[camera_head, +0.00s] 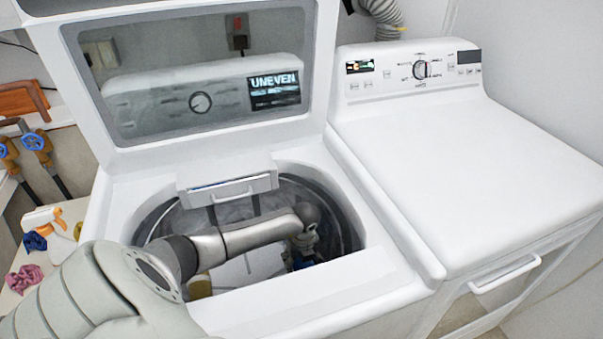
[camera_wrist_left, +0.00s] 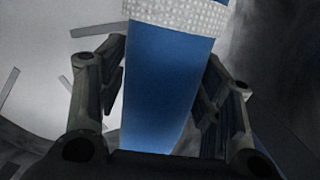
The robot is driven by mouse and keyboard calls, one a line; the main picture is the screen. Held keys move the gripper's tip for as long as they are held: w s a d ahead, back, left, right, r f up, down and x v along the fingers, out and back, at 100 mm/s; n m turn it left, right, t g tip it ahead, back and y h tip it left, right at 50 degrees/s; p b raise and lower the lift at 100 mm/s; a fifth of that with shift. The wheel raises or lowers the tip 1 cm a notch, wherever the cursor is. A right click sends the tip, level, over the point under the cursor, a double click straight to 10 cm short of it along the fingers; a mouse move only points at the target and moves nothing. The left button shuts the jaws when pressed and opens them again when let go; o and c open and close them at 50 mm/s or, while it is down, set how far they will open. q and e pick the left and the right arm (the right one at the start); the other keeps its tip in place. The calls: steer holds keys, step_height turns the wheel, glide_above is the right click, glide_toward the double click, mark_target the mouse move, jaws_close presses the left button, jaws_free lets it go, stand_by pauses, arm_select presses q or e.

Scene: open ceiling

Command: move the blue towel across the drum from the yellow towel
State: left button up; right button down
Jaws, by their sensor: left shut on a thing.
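The blue towel (camera_wrist_left: 160,85) stands between the two fingers of my left gripper (camera_wrist_left: 161,75) in the left wrist view, and the gripper is shut on it. In the head view my left gripper (camera_head: 303,244) is down inside the washer drum (camera_head: 345,225), toward its right side. Only a small dark-blue bit of the blue towel (camera_head: 302,263) shows below it. The yellow towel (camera_head: 200,287) lies at the drum's front left, partly hidden by my left arm and the rim. My right gripper is not in view.
The washer's glass lid (camera_head: 190,75) is open, and the display (camera_head: 273,90) behind it reads "UNEVEN". A white block-like thing (camera_head: 250,268) is in the drum between the towels. A white dryer (camera_head: 470,165) stands at right. Spray bottle (camera_head: 42,220) and coloured items are at left.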

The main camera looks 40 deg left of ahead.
arm_select(q)
steer(key=shift+f, duration=1.4)
steer(key=shift+f, duration=0.15)
steer(key=o, duration=1.3)
steer(key=r, duration=0.4)
steer(key=d+r, duration=0.1)
steer(key=r, duration=0.7)
steer(key=shift+s+d+r, duration=0.1)
steer(key=shift+s+d, duration=0.05)
steer(key=shift+s, duration=0.25)
